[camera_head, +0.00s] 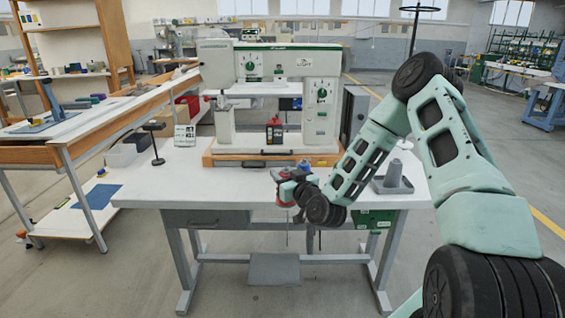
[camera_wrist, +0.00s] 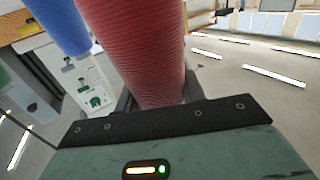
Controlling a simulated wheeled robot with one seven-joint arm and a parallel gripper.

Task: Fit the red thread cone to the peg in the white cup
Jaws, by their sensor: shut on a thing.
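The red thread cone (camera_wrist: 145,50) fills the middle of the wrist view, its ridged side standing between my jaws. My gripper (camera_wrist: 150,105) is shut on it. In the head view my gripper (camera_head: 292,186) is over the front edge of the white table, and parts of the red cone (camera_head: 285,204) show beside it. I cannot make out a white cup with a peg in either view. A grey cone-shaped post (camera_head: 394,174) stands on a square grey base at the table's right, behind my arm.
The green and white press (camera_head: 270,95) stands at the back of the white table (camera_head: 190,185). A black stand (camera_head: 155,143) and a grey bin (camera_head: 122,154) are at left. A blue cylinder (camera_wrist: 58,22) shows in the wrist view.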

